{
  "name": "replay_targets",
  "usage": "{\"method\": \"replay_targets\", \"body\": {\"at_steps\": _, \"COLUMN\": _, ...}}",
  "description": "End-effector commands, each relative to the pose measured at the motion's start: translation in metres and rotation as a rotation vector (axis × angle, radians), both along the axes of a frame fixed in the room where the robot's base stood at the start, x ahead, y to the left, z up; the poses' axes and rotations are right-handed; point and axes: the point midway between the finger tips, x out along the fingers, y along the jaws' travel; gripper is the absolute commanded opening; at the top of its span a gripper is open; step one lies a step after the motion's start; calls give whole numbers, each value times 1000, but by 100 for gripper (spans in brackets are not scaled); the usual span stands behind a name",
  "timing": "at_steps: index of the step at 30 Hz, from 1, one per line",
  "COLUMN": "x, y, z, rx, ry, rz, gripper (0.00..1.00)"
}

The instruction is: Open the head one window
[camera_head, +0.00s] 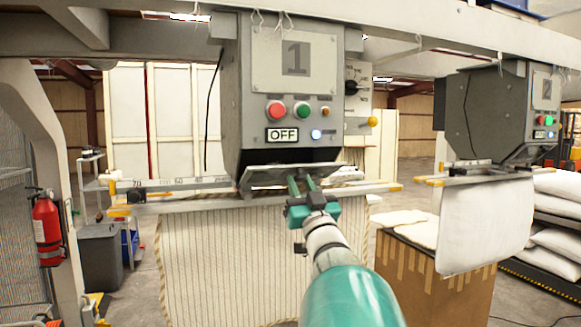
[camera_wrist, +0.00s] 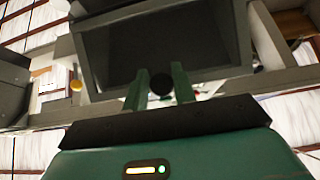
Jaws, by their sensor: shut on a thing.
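Head one (camera_head: 293,85) is a grey box marked 1, with red and green buttons, an OFF label and a lit bluish-white light. Its window (camera_head: 262,176) is a tilted panel along the bottom edge of the head. My gripper (camera_head: 302,183) reaches up to it from below, with green fingers at its middle. In the wrist view, my gripper (camera_wrist: 160,84) has its fingers on either side of a dark round knob, shut on it, beneath the dark underside of the head (camera_wrist: 150,45). The fingers partly hide the panel in the head view.
Head two (camera_head: 500,110) hangs at the right with a white pillow case (camera_head: 487,225) below it. A striped cloth (camera_head: 220,265) hangs under head one. A cardboard box (camera_head: 430,275) stands right of my arm. A fire extinguisher (camera_head: 47,228) is at the left.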

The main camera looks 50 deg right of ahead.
Motion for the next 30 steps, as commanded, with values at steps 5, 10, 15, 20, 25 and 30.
{"method": "replay_targets", "body": {"at_steps": 5, "x": -1, "y": 2, "z": -12, "rx": 2, "ry": 1, "rz": 2, "gripper": 12}}
{"method": "replay_targets", "body": {"at_steps": 10, "x": -1, "y": 2, "z": -14, "rx": 2, "ry": 2, "rz": 1, "gripper": 11}}
{"method": "replay_targets", "body": {"at_steps": 15, "x": -1, "y": 1, "z": -15, "rx": 4, "ry": 3, "rz": 1, "gripper": 11}}
{"method": "replay_targets", "body": {"at_steps": 20, "x": 0, "y": 1, "z": -21, "rx": 6, "ry": 5, "rz": 2, "gripper": 11}}
{"method": "replay_targets", "body": {"at_steps": 25, "x": 0, "y": 0, "z": -33, "rx": 7, "ry": 5, "rz": 1, "gripper": 9}}
{"method": "replay_targets", "body": {"at_steps": 30, "x": 0, "y": 0, "z": -44, "rx": 6, "ry": 6, "rz": 2, "gripper": 0}}
